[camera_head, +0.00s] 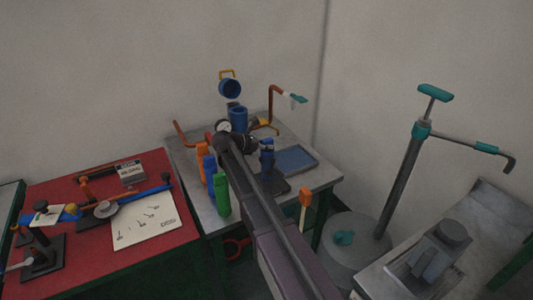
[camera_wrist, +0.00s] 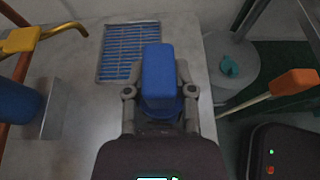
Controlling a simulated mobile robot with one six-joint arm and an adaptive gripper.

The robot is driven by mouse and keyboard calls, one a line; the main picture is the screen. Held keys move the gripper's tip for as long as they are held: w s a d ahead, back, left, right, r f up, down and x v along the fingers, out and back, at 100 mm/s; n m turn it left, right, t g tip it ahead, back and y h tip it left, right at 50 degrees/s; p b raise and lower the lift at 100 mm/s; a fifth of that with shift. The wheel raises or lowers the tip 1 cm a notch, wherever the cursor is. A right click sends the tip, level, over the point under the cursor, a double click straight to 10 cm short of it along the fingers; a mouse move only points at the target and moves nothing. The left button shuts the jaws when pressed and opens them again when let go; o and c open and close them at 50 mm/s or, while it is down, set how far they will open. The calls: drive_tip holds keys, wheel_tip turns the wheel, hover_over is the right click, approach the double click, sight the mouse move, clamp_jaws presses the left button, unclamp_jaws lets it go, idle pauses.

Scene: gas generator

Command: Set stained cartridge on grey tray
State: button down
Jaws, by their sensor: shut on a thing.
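In the wrist view, my gripper (camera_wrist: 160,92) is shut on a blue, block-shaped cartridge (camera_wrist: 158,72), with one finger on each side. A rounded blue part shows below the block between the fingers. In the head view, the blue cartridge (camera_head: 267,147) shows at the end of my arm, above the grey metal table. I cannot make out stains on it. The wrist view does not show this piece clearly.
A blue slatted panel (camera_head: 296,158) lies on the table; it also shows in the wrist view (camera_wrist: 128,52). A blue cylinder (camera_head: 238,118) and pipes stand behind. A round grey drum (camera_head: 355,240) is right of the table.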

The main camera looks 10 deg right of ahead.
sight(267, 152)
drive_tip(key=shift+s+f+b, duration=0.1)
drive_tip(key=shift+f+b, duration=1.05)
drive_tip(key=shift+f, duration=0.5)
drive_tip(key=shift+c, duration=2.2)
unclamp_jaws()
drive_tip(key=shift+r, duration=0.25)
drive_tip(key=shift+a+r, duration=0.1)
drive_tip(key=shift+a, duration=0.15)
drive_tip(key=p+v, duration=0.4)
drive_tip(key=v, duration=0.7)
drive_tip(key=shift+a+p, duration=0.25)
drive_tip(key=shift+p, duration=0.05)
drive_tip(key=shift+s, duration=0.2)
